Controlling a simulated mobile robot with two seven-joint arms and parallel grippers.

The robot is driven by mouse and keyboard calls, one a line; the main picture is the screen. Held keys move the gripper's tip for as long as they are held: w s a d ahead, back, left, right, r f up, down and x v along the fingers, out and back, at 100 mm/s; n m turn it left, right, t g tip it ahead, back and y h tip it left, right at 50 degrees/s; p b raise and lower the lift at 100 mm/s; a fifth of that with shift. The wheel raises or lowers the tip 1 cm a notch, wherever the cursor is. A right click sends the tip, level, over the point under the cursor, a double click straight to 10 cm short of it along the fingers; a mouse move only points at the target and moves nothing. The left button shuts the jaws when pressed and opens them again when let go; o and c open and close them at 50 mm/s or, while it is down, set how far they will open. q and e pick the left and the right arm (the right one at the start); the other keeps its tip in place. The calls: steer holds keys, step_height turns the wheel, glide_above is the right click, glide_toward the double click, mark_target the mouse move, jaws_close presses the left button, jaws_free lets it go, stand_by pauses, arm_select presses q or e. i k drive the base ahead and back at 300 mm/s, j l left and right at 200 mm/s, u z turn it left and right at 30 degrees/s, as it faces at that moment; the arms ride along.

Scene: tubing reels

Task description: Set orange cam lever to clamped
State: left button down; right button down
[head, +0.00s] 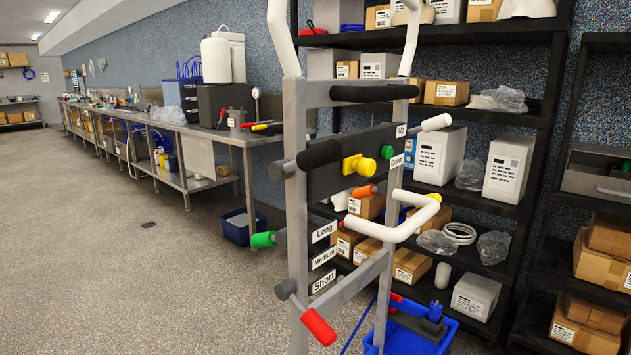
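The orange cam lever (364,191) is a short orange grip on the grey metal stand (297,215), below the black panel. It points to the right and slightly up. No label for clamped or unclamped can be read beside it. A yellow knob (358,165) and a small green knob (387,152) sit just above it on the black panel (330,178). Neither of my grippers shows in the head view.
The stand also carries a green-handled lever (263,240), a red-handled lever (318,327) and a white bent handle (415,220). Black shelves (490,190) with boxes stand close behind. A blue bin (410,335) is at its foot. Open floor (120,270) lies left.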

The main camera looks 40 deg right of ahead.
mark_target(363, 192)
steer(key=i+j+u, duration=0.2)
steer(key=j+u, duration=0.15)
steer(key=i+j+u, duration=0.35)
steer(key=i+j+z, duration=0.1)
steer(key=i+z, duration=0.15)
steer(key=i, duration=0.15)
steer(key=i+j+z, duration=0.2)
steer(key=i, duration=0.2)
steer(key=i+z, duration=0.15)
steer(key=z, duration=0.25)
steer(key=i+z, duration=0.2)
steer(key=z, duration=0.15)
steer(key=i+z, duration=0.15)
steer(key=z, duration=0.25)
steer(key=i+z, duration=0.15)
steer(key=z, duration=0.3)
steer(key=i+j+z, duration=0.1)
steer(key=z, duration=0.35)
steer(key=j+z, duration=0.15)
steer(key=z, duration=0.3)
steer(key=i+j+z, duration=0.15)
steer(key=z, duration=0.25)
steer(key=j+z, duration=0.25)
steer(key=z, duration=0.2)
steer(key=i+j+z, duration=0.1)
steer(key=j+z, duration=0.2)
steer(key=z, duration=0.15)
steer(key=j+z, duration=0.85)
steer(key=i+l, duration=0.15)
steer(key=i, duration=0.15)
